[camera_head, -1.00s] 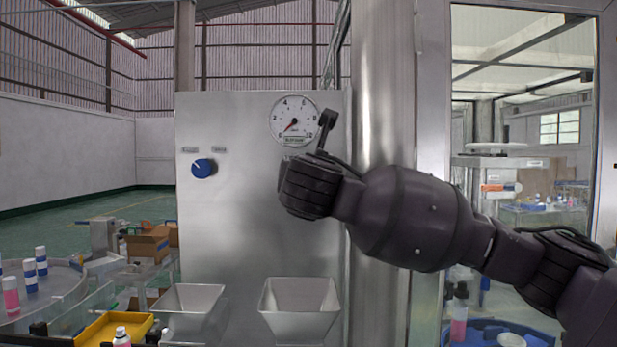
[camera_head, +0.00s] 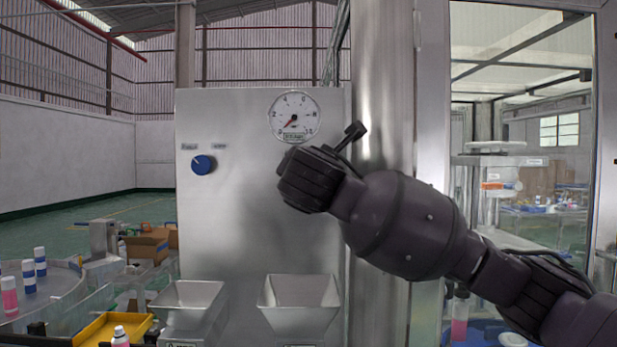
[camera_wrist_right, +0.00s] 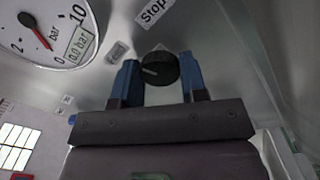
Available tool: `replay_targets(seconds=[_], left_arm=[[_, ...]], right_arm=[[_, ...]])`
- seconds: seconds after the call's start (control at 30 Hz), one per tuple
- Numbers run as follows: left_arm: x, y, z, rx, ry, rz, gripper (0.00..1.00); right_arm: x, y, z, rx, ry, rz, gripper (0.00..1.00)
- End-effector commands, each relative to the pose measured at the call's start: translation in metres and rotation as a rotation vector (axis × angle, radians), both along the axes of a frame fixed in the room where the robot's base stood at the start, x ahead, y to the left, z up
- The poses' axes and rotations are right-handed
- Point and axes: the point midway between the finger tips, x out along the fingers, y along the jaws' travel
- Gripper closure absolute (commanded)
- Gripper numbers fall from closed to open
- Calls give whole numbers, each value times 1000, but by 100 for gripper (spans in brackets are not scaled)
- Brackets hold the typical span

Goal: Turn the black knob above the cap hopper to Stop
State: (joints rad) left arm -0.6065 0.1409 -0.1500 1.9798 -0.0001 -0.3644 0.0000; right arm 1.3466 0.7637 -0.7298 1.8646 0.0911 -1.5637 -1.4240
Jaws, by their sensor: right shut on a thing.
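The black knob (camera_wrist_right: 160,69) sits on the steel panel between the blue fingers of my right gripper (camera_wrist_right: 158,78) in the right wrist view. The gripper is shut on it. A pale mark on the knob points roughly toward the left in that view. The Stop label (camera_wrist_right: 154,12) is above the knob, and a second, blurred label (camera_wrist_right: 118,52) is to its upper left. In the head view my right wrist covers the knob, below the pressure gauge (camera_head: 296,116) and above the right steel hopper (camera_head: 300,303). My left gripper is not in view.
A blue knob (camera_head: 203,165) with two labels is on the left of the panel (camera_head: 235,230). Another steel hopper (camera_head: 188,302) stands below it. A yellow tray (camera_head: 105,328) and bottles are at lower left. A steel column (camera_head: 384,100) is right of the panel.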

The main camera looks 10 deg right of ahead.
Motion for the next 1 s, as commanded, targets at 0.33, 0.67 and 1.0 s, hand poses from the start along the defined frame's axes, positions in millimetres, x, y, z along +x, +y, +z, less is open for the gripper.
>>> replay_targets(seconds=[0.33, 0.67, 1.0], left_arm=[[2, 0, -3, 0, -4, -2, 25], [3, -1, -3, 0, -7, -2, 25], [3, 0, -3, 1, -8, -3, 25]], right_arm=[[0, 0, -2, 324, -63, -1, 84], [0, -1, -2, 630, -124, -1, 84], [0, 0, -3, 895, -177, -1, 84]])
